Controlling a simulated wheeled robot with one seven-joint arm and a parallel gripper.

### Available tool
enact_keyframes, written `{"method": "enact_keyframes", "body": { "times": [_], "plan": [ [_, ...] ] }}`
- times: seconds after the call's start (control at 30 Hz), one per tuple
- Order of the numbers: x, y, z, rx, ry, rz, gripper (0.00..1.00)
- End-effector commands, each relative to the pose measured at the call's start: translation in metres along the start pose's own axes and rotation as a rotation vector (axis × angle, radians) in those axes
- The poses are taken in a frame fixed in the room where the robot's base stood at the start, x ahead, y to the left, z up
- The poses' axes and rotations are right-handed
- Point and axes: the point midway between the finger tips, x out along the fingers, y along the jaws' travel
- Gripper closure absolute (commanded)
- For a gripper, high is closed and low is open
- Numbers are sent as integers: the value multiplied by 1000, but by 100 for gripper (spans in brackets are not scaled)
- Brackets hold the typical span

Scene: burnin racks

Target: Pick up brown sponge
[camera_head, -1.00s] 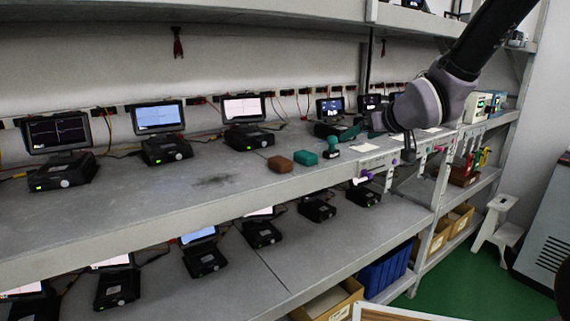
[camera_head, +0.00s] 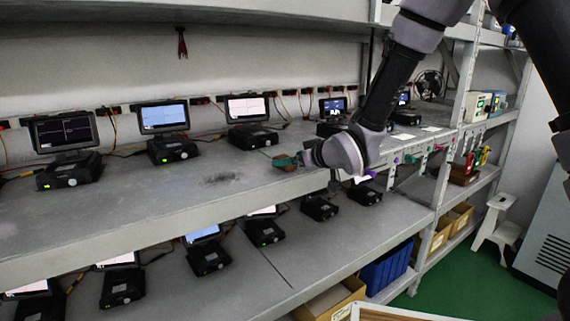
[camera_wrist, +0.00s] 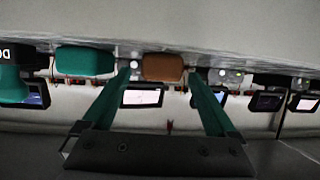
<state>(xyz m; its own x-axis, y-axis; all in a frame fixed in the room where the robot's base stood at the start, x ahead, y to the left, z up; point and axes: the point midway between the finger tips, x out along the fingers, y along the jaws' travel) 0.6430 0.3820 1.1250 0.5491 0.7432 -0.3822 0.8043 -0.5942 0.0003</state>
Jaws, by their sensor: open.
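The brown sponge (camera_head: 281,160) lies on the upper shelf near its front edge, partly covered by my gripper in the head view. In the wrist view, which looks upside down, the brown sponge (camera_wrist: 163,67) shows between the two green fingers and beyond their tips. My gripper (camera_head: 290,162) is open and empty, low over the shelf at the sponge; the wrist view shows its fingers spread (camera_wrist: 160,78). I cannot tell whether a finger touches the sponge.
A teal block (camera_wrist: 85,60) sits beside the sponge in the wrist view, with a green-handled object (camera_wrist: 12,85) past it. Monitors on black units, such as one with a pale screen (camera_head: 247,107), stand behind. The shelf to the left (camera_head: 150,205) is mostly clear.

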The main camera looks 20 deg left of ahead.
Motion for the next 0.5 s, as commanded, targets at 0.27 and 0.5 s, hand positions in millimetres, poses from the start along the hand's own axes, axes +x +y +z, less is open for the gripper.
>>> {"method": "enact_keyframes", "body": {
  "times": [0.27, 0.5],
  "plan": [
    [32, -1, -1, 0, -2, 1, 7],
    [32, -1, -2, 0, -1, 1, 15]
  ]
}}
